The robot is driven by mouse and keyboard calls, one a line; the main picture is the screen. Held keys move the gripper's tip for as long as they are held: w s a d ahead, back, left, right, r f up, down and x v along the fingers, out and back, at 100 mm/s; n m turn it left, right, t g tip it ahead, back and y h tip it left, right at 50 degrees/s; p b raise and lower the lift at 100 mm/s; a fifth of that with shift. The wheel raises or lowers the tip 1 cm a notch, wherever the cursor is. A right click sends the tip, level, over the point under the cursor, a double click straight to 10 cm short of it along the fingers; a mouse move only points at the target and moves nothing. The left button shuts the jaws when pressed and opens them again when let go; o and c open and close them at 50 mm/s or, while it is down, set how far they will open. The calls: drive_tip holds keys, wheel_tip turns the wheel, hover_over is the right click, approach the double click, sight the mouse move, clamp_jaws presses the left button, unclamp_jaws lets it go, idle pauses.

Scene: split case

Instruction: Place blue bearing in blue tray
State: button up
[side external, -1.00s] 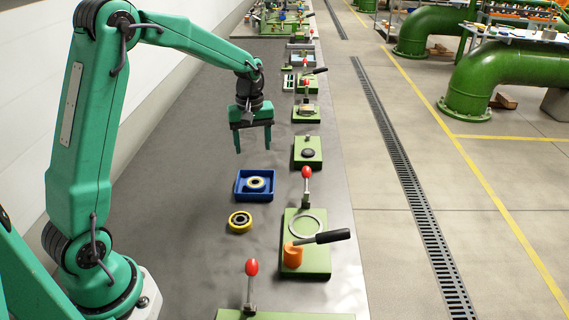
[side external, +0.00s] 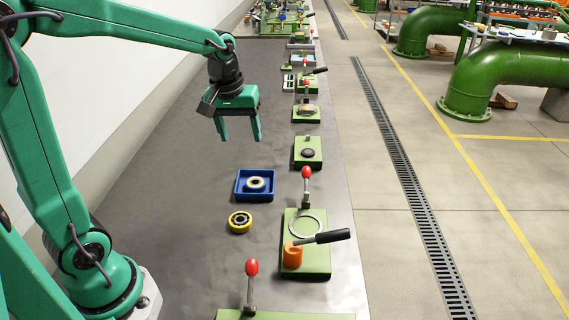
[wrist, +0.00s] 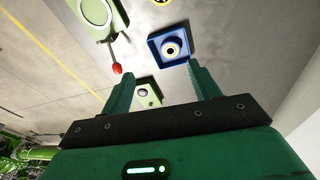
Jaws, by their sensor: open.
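The blue tray (side external: 254,198) lies on the dark table. Inside it sits the blue bearing (side external: 256,184), a blue ring with a pale yellowish inner ring and a dark centre. My gripper (side external: 240,138) is open and empty, raised above the table near the tray, touching nothing. In the wrist view the tray (wrist: 154,44) with the bearing (wrist: 171,47) in it appears beyond the open fingers (wrist: 158,76). A yellow bearing (side external: 240,221) lies on the table in front of the tray, apart from it.
To the right stand green fixtures: one with a red-knobbed lever, metal ring and orange cup (side external: 306,246), and one with a dark disc (side external: 308,152). More fixtures line the table's right side. The table left of the tray is clear.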

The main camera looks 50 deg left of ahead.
drive_tip(key=s+d+r+m+t, duration=0.1)
drive_tip(key=s+d+m, duration=0.2)
drive_tip(key=s, duration=0.4)
drive_tip(key=s+d+r+m+t, duration=0.1)
drive_tip(key=s+d+m+t, duration=0.1)
drive_tip(key=s, duration=0.6)
drive_tip(key=shift+s+d+r+m+t, duration=0.15)
drive_tip(key=shift+d+r+m+t, duration=0.25)
drive_tip(key=shift+m, duration=1)
drive_tip(key=shift+d, duration=0.1)
